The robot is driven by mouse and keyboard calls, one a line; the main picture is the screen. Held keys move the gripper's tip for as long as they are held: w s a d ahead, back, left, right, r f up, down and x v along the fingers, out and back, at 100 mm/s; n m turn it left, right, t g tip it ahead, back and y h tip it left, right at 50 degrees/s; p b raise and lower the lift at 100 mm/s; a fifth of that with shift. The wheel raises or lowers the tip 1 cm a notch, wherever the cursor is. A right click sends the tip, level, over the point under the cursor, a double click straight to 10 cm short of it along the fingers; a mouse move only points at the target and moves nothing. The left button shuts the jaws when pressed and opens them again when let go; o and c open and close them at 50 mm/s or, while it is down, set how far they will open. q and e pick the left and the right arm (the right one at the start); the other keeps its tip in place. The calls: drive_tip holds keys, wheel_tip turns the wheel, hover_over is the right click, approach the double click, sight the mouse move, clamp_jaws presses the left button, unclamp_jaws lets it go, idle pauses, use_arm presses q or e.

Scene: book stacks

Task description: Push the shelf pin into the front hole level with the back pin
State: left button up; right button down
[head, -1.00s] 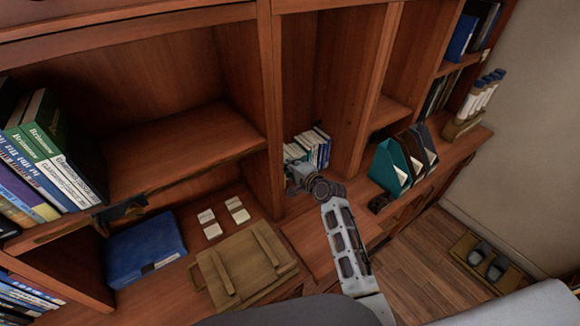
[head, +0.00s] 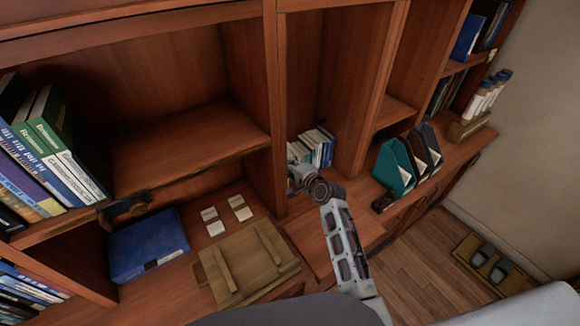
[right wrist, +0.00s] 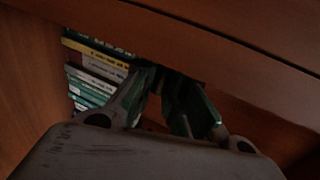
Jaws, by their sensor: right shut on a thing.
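My right gripper (head: 296,180) reaches into the middle bay of the bookcase, in front of a row of small books. In the right wrist view its two fingers (right wrist: 167,88) are close together under a wooden board (right wrist: 220,38). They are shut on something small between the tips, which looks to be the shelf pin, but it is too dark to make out. The front hole and the back pin cannot be made out in either view. My left gripper is not in view.
Small books (head: 318,146) stand at the back of the bay, and upright dividers (head: 270,110) flank it. Teal and brown file holders (head: 393,167) stand to the right.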

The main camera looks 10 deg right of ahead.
drive_tip(key=shift+s+a, duration=0.2)
drive_tip(key=shift+a, duration=0.25)
drive_tip(key=c, duration=1.4)
unclamp_jaws()
drive_tip(key=shift+o, duration=0.2)
drive_tip(key=shift+s, duration=0.1)
drive_tip(key=v, duration=1.2)
